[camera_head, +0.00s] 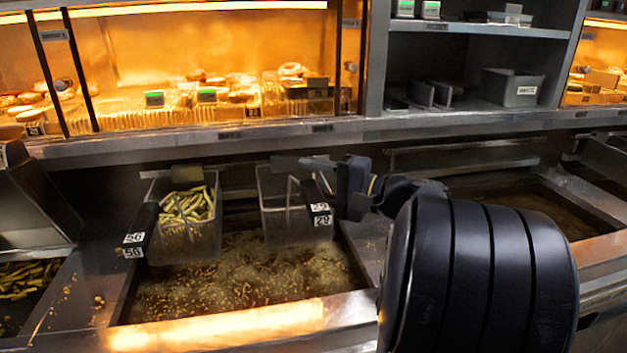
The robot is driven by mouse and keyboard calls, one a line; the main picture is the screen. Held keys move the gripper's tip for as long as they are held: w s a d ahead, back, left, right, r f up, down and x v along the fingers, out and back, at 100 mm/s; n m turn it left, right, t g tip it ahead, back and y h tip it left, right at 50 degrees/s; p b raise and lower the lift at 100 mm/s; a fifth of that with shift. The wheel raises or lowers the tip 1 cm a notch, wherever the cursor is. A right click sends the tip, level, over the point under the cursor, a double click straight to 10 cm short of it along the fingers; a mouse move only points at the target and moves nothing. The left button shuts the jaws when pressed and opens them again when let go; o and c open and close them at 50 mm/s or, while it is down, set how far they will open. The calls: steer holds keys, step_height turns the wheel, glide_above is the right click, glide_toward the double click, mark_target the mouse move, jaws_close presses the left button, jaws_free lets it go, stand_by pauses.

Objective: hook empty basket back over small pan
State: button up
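The empty wire basket (283,217) is upright above the bubbling oil of the pan (240,283), near its back edge. I see no food in it. Its dark handle (319,204) carries white labels reading 29 and points toward the front. My gripper (332,186) is at the upper end of this handle, on the basket's right side. The fingertips are small and partly hidden, so I cannot tell whether they are closed on the handle. I cannot clearly see whether the basket's hook sits on the back rail.
A second basket (207,236) with fries hangs at the left over the same pan; its dark handle has labels. Another fryer with fries (22,285) is at far left, and a wider oil pan (520,212) is at right. A lit food shelf (225,95) runs behind.

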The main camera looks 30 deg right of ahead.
steer(key=shift+s+d, duration=0.1)
steer(key=b+v, duration=0.1)
steer(key=v, duration=0.9)
steer(key=shift+s, duration=0.3)
steer(key=shift+d, duration=0.1)
steer(key=shift+x, duration=2.3)
steer(key=shift+r, duration=0.15)
